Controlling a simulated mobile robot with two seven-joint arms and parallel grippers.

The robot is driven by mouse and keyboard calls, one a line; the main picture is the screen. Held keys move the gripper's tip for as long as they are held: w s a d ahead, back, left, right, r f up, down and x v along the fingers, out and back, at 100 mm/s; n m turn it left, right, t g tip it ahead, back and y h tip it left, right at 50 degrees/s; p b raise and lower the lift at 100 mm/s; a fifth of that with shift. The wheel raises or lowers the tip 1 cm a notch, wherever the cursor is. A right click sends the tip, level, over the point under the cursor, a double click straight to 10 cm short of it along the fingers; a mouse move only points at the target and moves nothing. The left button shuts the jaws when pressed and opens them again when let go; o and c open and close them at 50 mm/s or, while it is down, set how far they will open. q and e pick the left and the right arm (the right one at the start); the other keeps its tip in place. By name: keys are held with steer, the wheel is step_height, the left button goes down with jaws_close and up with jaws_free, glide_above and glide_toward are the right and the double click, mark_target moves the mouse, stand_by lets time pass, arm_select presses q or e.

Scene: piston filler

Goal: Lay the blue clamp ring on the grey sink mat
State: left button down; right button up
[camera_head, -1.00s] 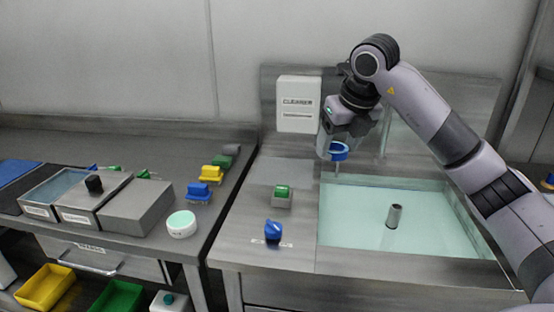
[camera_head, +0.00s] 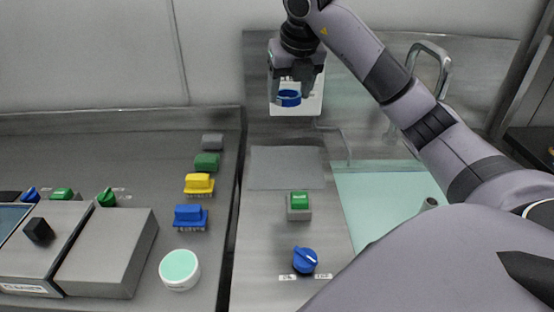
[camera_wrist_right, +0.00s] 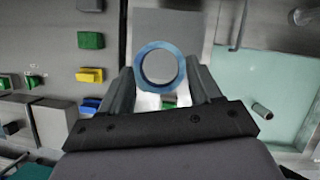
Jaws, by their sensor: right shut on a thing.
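The blue clamp ring (camera_head: 288,98) is held in my right gripper (camera_head: 291,92), up in the air in front of the back wall. In the right wrist view the ring (camera_wrist_right: 137,68) sits between the two fingertips (camera_wrist_right: 159,80), with its round opening facing the camera. The grey sink mat (camera_head: 287,168) is a flat, bare rectangle on the steel counter left of the basin. In the head view it lies below the ring; in the wrist view the mat (camera_wrist_right: 178,28) shows beyond the ring, partly covered by it. My left gripper is not in view.
A green-topped block (camera_head: 299,205) and a blue knob (camera_head: 304,261) stand in front of the mat. The basin (camera_head: 378,200) and tap (camera_head: 430,62) are to the right. Several brushes, including a yellow one (camera_head: 199,184), and a round white tub (camera_head: 179,270) are on the left bench.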

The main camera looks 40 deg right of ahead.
mark_target(286, 172)
step_height(286, 172, down, 20)
steer(key=shift+s+r+b, duration=0.1)
steer(key=shift+r+b, duration=0.1)
steer(key=shift+b, duration=0.3)
steer(key=shift+f, duration=0.1)
steer(key=o, duration=1.1)
steer(key=shift+r, duration=0.2)
steer(key=v, duration=1.2)
steer(key=shift+f, duration=0.1)
